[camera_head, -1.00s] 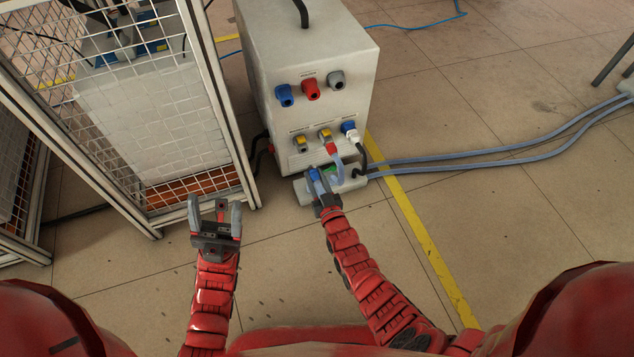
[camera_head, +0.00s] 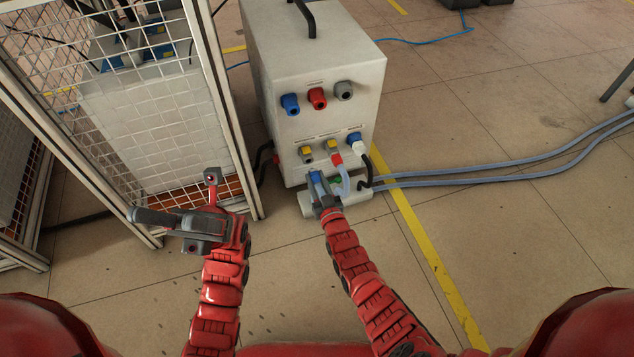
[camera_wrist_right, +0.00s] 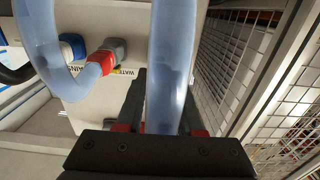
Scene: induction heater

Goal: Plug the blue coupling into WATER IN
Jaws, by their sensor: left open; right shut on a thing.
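The heater's grey-white box (camera_head: 340,85) stands in the head view's middle. On its lower row, the left yellow-grey port (camera_head: 306,154) has nothing in it. The port beside it (camera_head: 332,146) holds a red-collared coupling (camera_head: 337,160) with a pale blue hose. My right gripper (camera_head: 320,188) is shut on the blue coupling (camera_head: 316,180), low in front of the box. In the right wrist view its hose (camera_wrist_right: 172,60) runs between the fingers (camera_wrist_right: 160,110), hiding the coupling's tip. A partly covered "WATER" label (camera_wrist_right: 125,72) shows there. My left gripper (camera_head: 184,196) is open and empty.
A mesh cage (camera_head: 160,120) stands close on the left, near my left gripper. A black cable with a white plug (camera_head: 357,149) sits in the lower right blue socket. Pale blue hoses (camera_head: 480,176) run right across the floor. The floor at right is mostly clear.

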